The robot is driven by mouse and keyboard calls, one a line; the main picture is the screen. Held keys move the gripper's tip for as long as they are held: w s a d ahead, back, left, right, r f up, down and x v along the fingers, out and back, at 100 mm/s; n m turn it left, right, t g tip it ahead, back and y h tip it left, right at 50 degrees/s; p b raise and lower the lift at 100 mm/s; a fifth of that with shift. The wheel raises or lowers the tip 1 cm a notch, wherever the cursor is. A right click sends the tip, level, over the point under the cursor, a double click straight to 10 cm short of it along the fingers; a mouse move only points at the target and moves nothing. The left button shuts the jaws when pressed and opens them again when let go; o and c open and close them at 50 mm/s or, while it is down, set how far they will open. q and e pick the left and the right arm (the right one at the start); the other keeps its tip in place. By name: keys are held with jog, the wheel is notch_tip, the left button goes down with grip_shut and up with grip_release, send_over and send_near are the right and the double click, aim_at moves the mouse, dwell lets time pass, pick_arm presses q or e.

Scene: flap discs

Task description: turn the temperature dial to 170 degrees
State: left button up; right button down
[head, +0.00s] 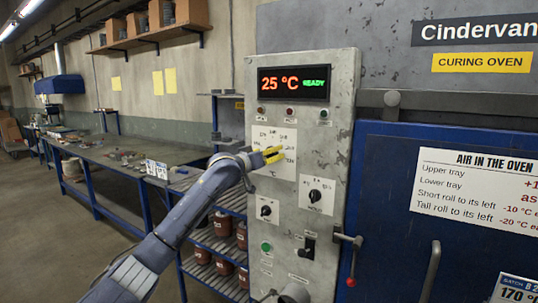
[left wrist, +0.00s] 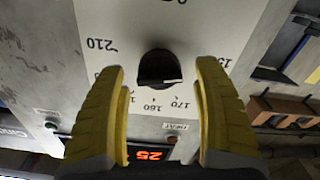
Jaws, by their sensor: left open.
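The temperature dial (left wrist: 160,68) is a black knob on a white scale plate (head: 268,135) of the grey control panel. In the left wrist view, the printed 210, 170 and 160 can be read around it. A pale mark shows on the knob's lower right edge; its exact reading cannot be told. My left gripper (head: 275,154) has yellow fingers and reaches the plate in the head view, covering the knob there. In the left wrist view the open left gripper (left wrist: 160,72) has one finger on each side of the knob, with gaps visible. My right gripper is not in view.
The display (head: 293,83) reads 25 °C READY. Two smaller black knobs (head: 317,195) (head: 267,209), a green button (head: 266,247) and a switch (head: 308,247) sit below the plate. A blue oven door (head: 385,170) with a red-tipped lever (head: 351,281) is at the right.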

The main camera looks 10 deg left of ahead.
pick_arm(q)
jog(key=shift+w+d, duration=0.1)
jog(key=shift+w, duration=0.2)
jog(key=shift+r, duration=0.1)
jog(key=c, duration=1.4)
